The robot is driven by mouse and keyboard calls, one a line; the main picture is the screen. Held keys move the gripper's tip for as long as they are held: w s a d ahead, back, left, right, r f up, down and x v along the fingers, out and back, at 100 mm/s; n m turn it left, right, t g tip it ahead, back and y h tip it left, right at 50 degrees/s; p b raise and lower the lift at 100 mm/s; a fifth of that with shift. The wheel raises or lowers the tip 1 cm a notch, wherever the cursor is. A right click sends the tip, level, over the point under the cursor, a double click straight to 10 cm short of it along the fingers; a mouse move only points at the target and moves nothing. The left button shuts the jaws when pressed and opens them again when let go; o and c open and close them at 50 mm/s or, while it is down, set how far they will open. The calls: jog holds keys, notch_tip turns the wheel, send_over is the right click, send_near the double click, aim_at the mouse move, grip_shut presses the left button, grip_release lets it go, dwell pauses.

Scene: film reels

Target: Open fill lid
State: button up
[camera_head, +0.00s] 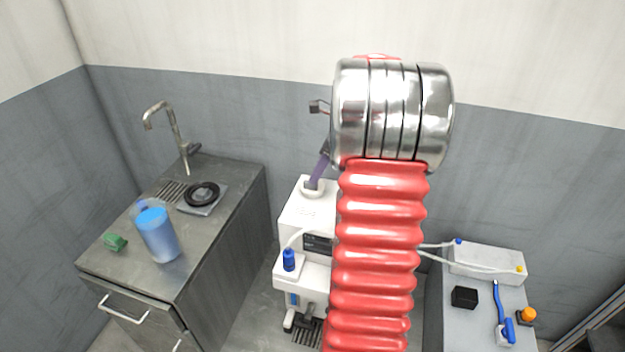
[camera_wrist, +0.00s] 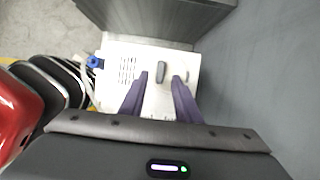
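A white machine (camera_head: 305,214) stands between the counter and the right-hand table; its top also shows in the wrist view (camera_wrist: 128,88). A raised, elongated grey piece (camera_wrist: 161,71) lies on that top, perhaps the fill lid's grip. In the wrist view the two purple fingers of my gripper (camera_wrist: 160,78) are apart, one on each side of the grey piece, with gaps on both sides. In the head view a purple finger (camera_head: 320,166) reaches down to a round white rim (camera_head: 312,190) on the machine top. My red arm hides the machine's right side.
On the left counter (camera_head: 225,205) are a blue-filled jug (camera_head: 158,236), a green object (camera_head: 115,243), a black ring (camera_head: 202,194) and a tap (camera_head: 172,125). A blue-capped part (camera_head: 289,260) is at the machine's front. The right-hand table holds a black block (camera_head: 464,297) and a blue brush (camera_head: 503,318).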

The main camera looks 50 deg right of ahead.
jog(key=shift+x, duration=1.95)
jog(key=shift+c, duration=0.2)
grip_shut()
